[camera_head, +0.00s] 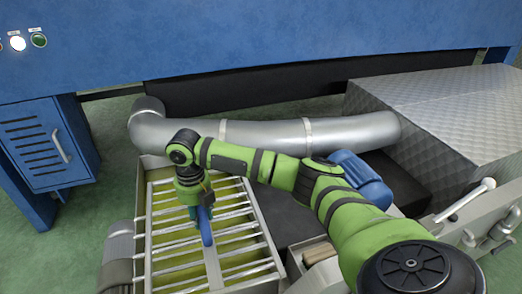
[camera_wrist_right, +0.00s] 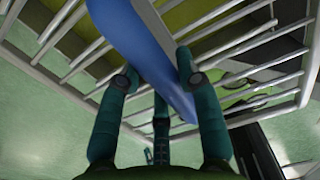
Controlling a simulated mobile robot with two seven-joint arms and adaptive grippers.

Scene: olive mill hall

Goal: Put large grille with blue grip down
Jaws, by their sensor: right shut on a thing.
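The large grille (camera_head: 213,266) has pale metal bars and a frame. It lies across the top of an open metal trough with a yellow-green inside, at the lower left of the head view. I cannot tell whether it rests on the rim or hangs just above. Its blue grip (camera_head: 206,228) stands up from the middle bar. My right gripper (camera_head: 200,205) points down and is shut on the blue grip. In the right wrist view, the blue grip (camera_wrist_right: 140,45) lies between my two dark green fingers (camera_wrist_right: 157,78), with bars (camera_wrist_right: 235,47) on both sides. My left gripper is not in view.
The trough's metal wall (camera_head: 139,205) surrounds the grille area. A silver duct (camera_head: 270,135) runs close behind it. A blue motor (camera_head: 362,178) and a lever (camera_head: 470,200) are to the right. A blue cabinet (camera_head: 45,145) stands left, with green floor between.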

